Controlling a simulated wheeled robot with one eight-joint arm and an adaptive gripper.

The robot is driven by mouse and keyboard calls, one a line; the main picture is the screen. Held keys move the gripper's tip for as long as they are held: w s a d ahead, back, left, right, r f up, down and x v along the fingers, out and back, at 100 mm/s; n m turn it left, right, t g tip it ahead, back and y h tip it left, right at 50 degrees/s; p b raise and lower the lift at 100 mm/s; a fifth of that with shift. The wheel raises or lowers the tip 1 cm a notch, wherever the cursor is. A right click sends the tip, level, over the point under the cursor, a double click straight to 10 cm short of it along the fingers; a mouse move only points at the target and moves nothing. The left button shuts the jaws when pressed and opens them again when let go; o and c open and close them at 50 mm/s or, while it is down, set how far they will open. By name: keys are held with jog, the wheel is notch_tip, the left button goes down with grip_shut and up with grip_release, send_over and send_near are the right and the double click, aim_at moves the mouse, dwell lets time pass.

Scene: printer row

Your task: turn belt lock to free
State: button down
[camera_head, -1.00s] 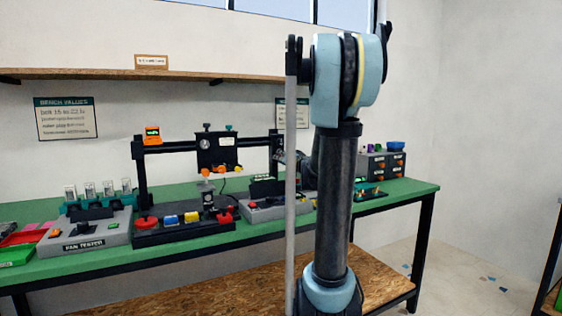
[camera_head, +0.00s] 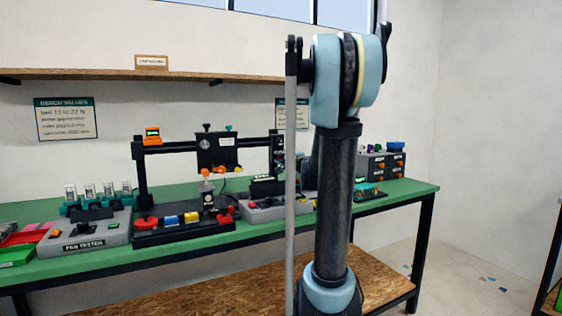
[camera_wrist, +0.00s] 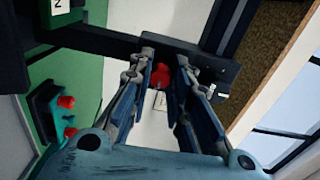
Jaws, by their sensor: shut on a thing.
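In the wrist view a red knob (camera_wrist: 161,75), probably the belt lock, sits on a dark bar between my fingertips. My gripper (camera_wrist: 165,68) is shut on it, one finger on each side. A small white label with a dark mark (camera_wrist: 160,99) lies just below the knob. The fingers hide part of the knob, so its exact turn cannot be read. In the head view my arm link covers my gripper and the knob. The black printer frame (camera_head: 142,178) stands on the green bench, its right end close to my arm.
The green bench (camera_head: 100,262) holds a fan tester (camera_head: 82,246) at left and a dark drawer unit (camera_head: 376,168) at right. A base with red, blue and yellow parts (camera_head: 175,230) stands below the frame. A shelf (camera_head: 100,73) runs above.

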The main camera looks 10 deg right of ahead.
jog(key=shift+s+f+m, duration=0.1)
jog(key=shift+m, duration=0.9)
jog(key=c, duration=1.4)
grip_release()
jog(key=shift+c, duration=0.2)
jog(key=v, duration=1.1)
jog(key=shift+s, duration=0.3)
jog(key=shift+s+d, duration=0.1)
